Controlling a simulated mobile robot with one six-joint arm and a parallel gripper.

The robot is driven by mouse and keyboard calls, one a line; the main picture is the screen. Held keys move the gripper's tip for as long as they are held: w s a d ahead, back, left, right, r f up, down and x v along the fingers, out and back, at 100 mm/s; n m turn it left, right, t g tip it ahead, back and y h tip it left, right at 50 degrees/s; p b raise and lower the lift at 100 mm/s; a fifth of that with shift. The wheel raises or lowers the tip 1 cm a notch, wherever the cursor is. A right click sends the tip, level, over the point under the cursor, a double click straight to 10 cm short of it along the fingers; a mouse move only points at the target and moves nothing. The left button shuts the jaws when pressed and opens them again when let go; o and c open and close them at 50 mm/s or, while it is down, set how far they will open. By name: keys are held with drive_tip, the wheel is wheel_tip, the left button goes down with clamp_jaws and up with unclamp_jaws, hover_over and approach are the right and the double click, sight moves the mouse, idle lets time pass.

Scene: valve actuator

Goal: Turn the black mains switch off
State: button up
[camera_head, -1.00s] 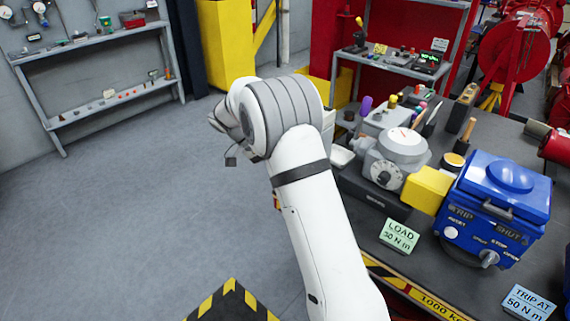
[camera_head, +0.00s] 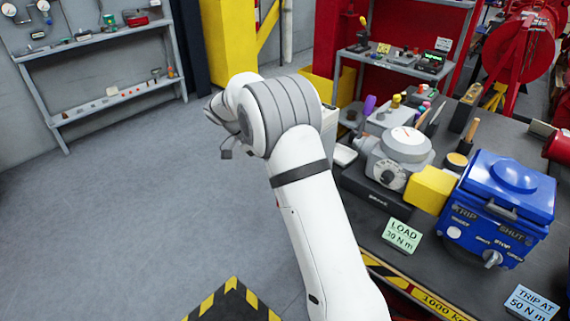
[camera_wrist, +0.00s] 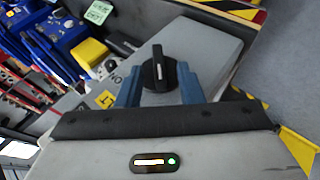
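The black mains switch (camera_wrist: 158,70) is a rotary knob with a pale line on its handle, on a grey box (camera_wrist: 205,48) in the wrist view. Its handle points roughly up and down in that picture. My gripper (camera_wrist: 159,84) has two blue fingers, apart, one to each side of the knob's lower part in the picture. I see no clear contact, and the depth between fingers and knob is hard to judge. In the head view my white arm hides the switch and the gripper.
The bench holds a blue trip unit (camera_head: 500,205), a yellow block (camera_head: 432,190), a grey actuator (camera_head: 402,150) and a green LOAD card (camera_head: 402,235). Open floor (camera_head: 110,220) lies left of my arm.

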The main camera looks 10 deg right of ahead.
drive_tip(key=v, duration=0.5)
drive_tip(key=shift+w+a+r, duration=0.1)
drive_tip(key=shift+a+r, duration=0.1)
drive_tip(key=shift+a, duration=0.05)
drive_tip(key=s+d+r+n+t+y, duration=0.1)
drive_tip(key=s+d+r+n+y, duration=0.2)
drive_tip(key=s, duration=0.5)
drive_tip(key=s+d+r+n+t+y, duration=0.1)
drive_tip(key=s+d+r+n+y, duration=0.15)
drive_tip(key=s, duration=0.55)
drive_tip(key=s+f+n+t+y, duration=0.1)
drive_tip(key=s+f+t, duration=0.1)
drive_tip(key=s, duration=0.6)
drive_tip(key=s+f+n+t+y, duration=0.2)
drive_tip(key=s, duration=0.6)
drive_tip(key=shift+d, duration=0.25)
drive_tip(key=shift+f+n, duration=0.15)
drive_tip(key=shift+n, duration=0.1)
